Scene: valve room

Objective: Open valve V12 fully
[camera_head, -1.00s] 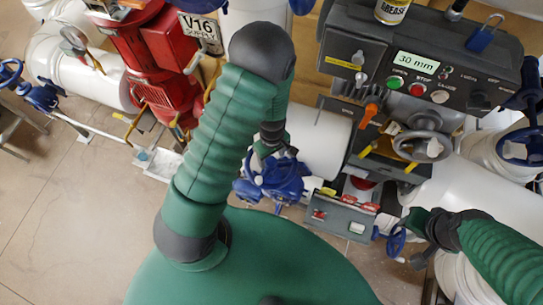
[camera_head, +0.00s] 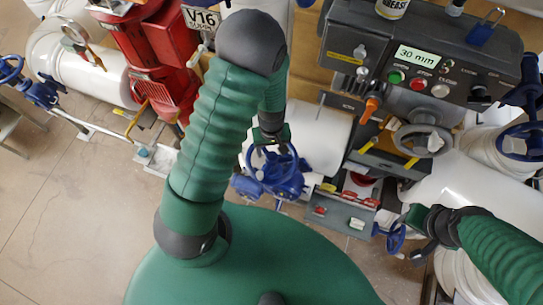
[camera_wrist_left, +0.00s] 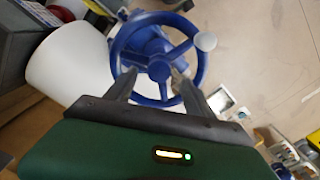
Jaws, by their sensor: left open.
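A blue handwheel valve (camera_head: 270,177) sits on a white pipe just beyond my green base in the head view. No V12 tag is readable on it. In the left wrist view its round blue wheel (camera_wrist_left: 158,98) shows spokes, a central hub and a pale knob on the rim. My left gripper (camera_head: 270,138) is at the wheel; in the left wrist view the open left gripper (camera_wrist_left: 154,76) has its two fingers apart over the near part of the wheel, either side of the hub. Contact cannot be told. My right gripper (camera_head: 412,232) is at the right, near a small blue handwheel (camera_head: 396,237); its jaws are unclear.
A grey control box (camera_head: 425,65) reading "30 mm" stands behind, with a grey handwheel (camera_head: 422,143) below it. A red machine (camera_head: 150,65) and a V16 tag (camera_head: 200,18) are at upper left. Another blue valve (camera_head: 40,90) is far left. The tiled floor (camera_head: 80,220) at left is clear.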

